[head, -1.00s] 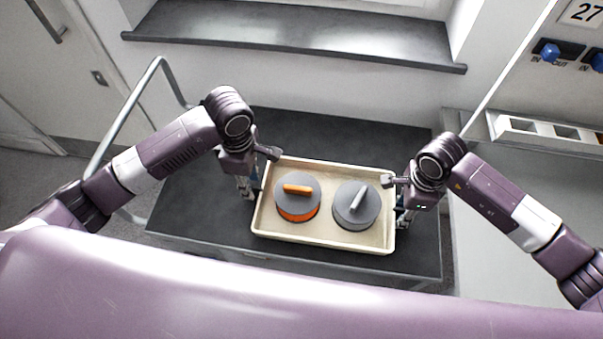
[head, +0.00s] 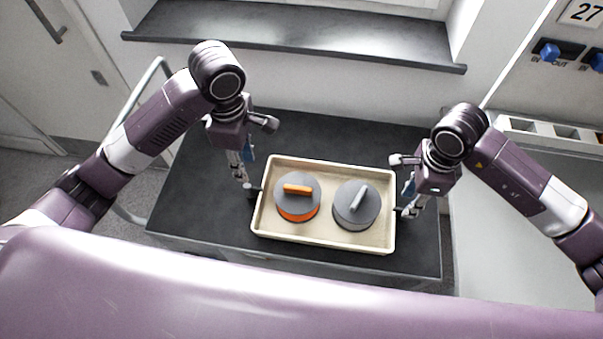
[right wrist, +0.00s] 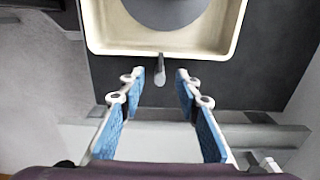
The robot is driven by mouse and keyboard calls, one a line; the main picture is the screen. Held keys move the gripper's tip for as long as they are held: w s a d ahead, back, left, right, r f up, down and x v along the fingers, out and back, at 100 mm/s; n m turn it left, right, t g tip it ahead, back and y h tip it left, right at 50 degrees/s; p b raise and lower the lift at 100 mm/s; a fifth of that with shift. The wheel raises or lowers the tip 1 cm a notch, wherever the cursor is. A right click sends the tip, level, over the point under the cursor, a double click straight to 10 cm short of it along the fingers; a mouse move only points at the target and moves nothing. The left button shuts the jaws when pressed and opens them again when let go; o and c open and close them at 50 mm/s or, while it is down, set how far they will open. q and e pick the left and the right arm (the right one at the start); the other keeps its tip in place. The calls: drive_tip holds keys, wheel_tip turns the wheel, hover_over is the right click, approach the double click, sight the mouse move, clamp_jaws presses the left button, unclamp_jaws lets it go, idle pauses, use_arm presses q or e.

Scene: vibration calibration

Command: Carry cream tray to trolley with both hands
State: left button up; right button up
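The cream tray (head: 325,244) sits flat on the dark top of the trolley (head: 190,205). It holds a grey disc with an orange base and handle (head: 298,205) and a grey disc with a grey handle (head: 357,208). My left gripper (head: 243,172) is above the tray's left handle (head: 251,190), apart from it, and looks open. My right gripper (head: 409,195) is raised at the right side. In the right wrist view my right gripper (right wrist: 158,85) is open and empty, its blue-padded fingers apart, with the tray's grey handle (right wrist: 160,70) just beyond them.
The trolley's tubular rail (head: 160,85) stands at the left. A dark shelf (head: 290,38) is on the back wall. A light counter with a compartment rack (head: 550,132) and blue knobs (head: 550,52) is at the right. The trolley top behind the tray is clear.

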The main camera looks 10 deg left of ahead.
drive_tip(key=shift+r, duration=2.3)
drive_tip(key=shift+f, duration=0.1)
